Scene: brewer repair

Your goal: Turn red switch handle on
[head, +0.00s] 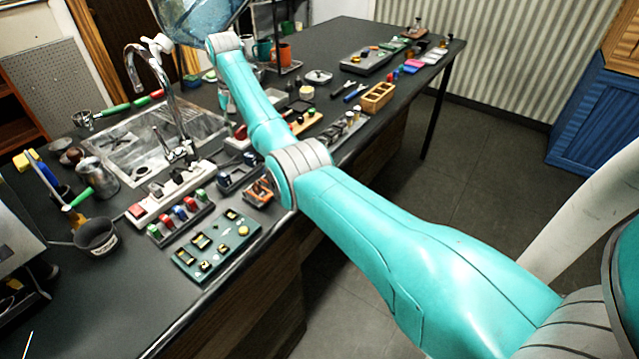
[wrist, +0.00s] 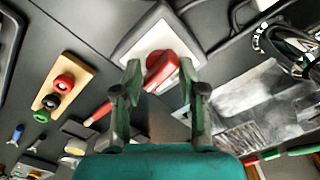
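The red switch handle (wrist: 160,68) shows in the wrist view on a white square base (wrist: 140,42). It appears between and beyond the two fingertips of my gripper (wrist: 159,78). My gripper is open, its dark green fingers apart on either side of the red part. I cannot tell whether either finger touches it. In the head view a red part (head: 241,132) on a white base (head: 236,144) shows beside my forearm, near the sink. My arm hides part of that spot, and the gripper is mostly hidden behind the arm there.
A wooden block (wrist: 46,98) with red, black and green knobs lies left of the gripper in the wrist view. The metal sink (head: 150,140) and tap (head: 172,90) are close by. A white power strip (head: 172,200) and a green board (head: 217,246) lie nearer the front.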

